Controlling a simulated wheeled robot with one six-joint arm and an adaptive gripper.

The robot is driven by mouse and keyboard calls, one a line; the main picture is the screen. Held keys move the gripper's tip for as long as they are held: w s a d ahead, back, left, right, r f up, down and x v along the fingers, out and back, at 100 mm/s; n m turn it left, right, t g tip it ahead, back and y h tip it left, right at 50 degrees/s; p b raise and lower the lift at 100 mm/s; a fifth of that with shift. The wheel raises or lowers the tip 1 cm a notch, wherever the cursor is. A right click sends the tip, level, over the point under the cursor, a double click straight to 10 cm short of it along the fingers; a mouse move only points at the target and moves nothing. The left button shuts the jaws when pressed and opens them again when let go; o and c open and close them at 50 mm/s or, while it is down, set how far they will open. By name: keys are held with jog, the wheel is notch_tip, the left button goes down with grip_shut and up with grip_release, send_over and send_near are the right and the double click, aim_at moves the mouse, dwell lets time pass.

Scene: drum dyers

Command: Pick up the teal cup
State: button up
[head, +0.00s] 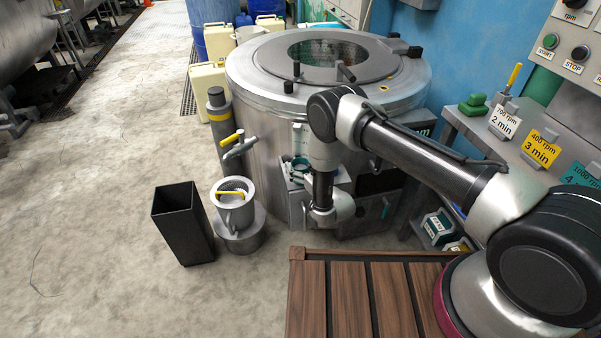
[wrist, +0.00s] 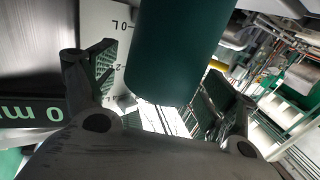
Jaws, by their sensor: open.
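The teal cup (wrist: 180,50) is a dark green-teal cylinder filling the upper middle of the wrist view. In the head view its teal rim (head: 299,162) shows at the small metal stand on the front of the big drum, partly covered by my arm. My gripper (wrist: 165,75) is open, with one finger left and one right of the cup in the wrist view. The cup appears between or just beyond the fingertips, with gaps on both sides. I cannot tell any contact.
The large steel drum (head: 262,90) stands close behind the cup. A white scale plate (wrist: 117,45) is beside the cup in the wrist view. The floor further left is free.

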jog(key=shift+w+a, duration=0.1)
jog(key=shift+w, duration=0.05)
jog(key=c, duration=1.1)
jog(key=shift+r, duration=0.1)
notch_tip(320, 180, up, 10)
jog(key=shift+f, duration=0.1)
